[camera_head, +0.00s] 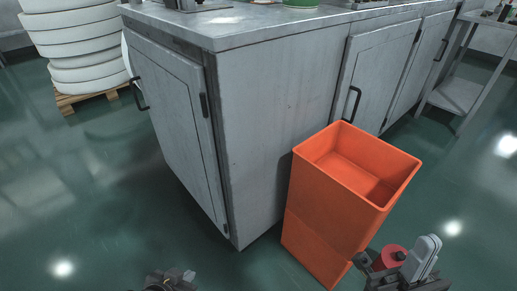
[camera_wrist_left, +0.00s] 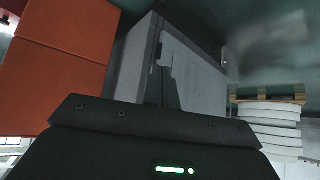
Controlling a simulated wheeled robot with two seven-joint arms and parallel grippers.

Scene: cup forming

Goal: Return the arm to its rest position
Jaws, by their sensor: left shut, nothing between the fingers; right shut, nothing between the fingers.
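My left gripper (camera_head: 175,278) shows at the bottom edge of the head view, left of the orange bin, over the green floor and partly cut off. My right gripper (camera_head: 410,262) is at the bottom right of the head view, beside the orange bin. It is shut and empty, and its lower part is cut off by the frame.
An empty-looking orange bin (camera_head: 340,215) stands against a grey metal cabinet (camera_head: 270,120). Stacked white round items (camera_head: 80,45) sit on a wooden pallet (camera_head: 88,98) at the back left. A metal side table (camera_head: 458,95) stands right. Green floor is open at left.

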